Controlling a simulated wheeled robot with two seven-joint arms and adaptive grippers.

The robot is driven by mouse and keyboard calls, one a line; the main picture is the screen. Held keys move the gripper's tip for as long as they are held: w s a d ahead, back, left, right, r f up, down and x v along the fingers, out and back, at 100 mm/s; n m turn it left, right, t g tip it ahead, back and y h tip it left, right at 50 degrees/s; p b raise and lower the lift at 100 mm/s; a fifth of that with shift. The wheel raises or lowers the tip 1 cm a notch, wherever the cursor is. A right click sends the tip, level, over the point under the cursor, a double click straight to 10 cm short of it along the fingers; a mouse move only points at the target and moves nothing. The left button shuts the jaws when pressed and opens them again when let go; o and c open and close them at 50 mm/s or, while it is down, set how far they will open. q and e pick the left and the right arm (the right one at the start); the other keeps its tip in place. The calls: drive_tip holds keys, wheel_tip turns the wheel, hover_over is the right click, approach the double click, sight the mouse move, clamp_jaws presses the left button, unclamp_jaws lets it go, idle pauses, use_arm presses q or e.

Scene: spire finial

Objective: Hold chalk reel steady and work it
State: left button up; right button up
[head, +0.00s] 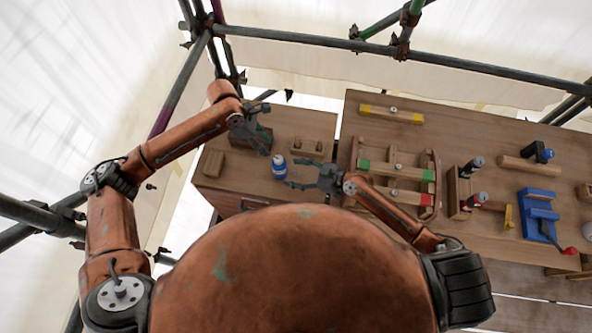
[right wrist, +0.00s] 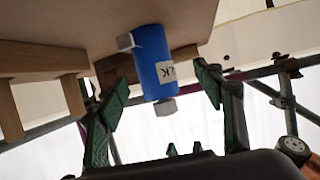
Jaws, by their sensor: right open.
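The chalk reel (head: 279,167) is a blue cylinder with a white label and pale end pieces, standing on the left wooden bench. In the right wrist view the reel (right wrist: 150,55) shows between and beyond the fingers, with part of its label readable. My right gripper (head: 291,172) is open and points left at the reel, its fingers apart around empty space close to the reel's right side. I cannot tell whether they touch it. My left gripper (head: 268,130) looks open, above the back of the bench, beyond the reel and slightly left of it.
A wooden block (head: 213,163) lies left of the reel, and a small wooden holder (head: 306,147) is behind the right gripper. A wooden rack (head: 393,170) and a blue vise-like tool (head: 538,215) stand on the right bench. Scaffold poles (head: 400,55) run behind.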

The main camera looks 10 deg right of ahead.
sight(279, 168)
drive_tip(key=shift+w, duration=0.4)
drive_tip(key=shift+w+a+f, duration=0.1)
drive_tip(key=shift+w+a, duration=0.1)
drive_tip(key=shift+x, duration=3.4)
drive_tip(key=shift+c, duration=0.5)
drive_tip(key=c, duration=1.2)
drive_tip(key=shift+c, duration=0.2)
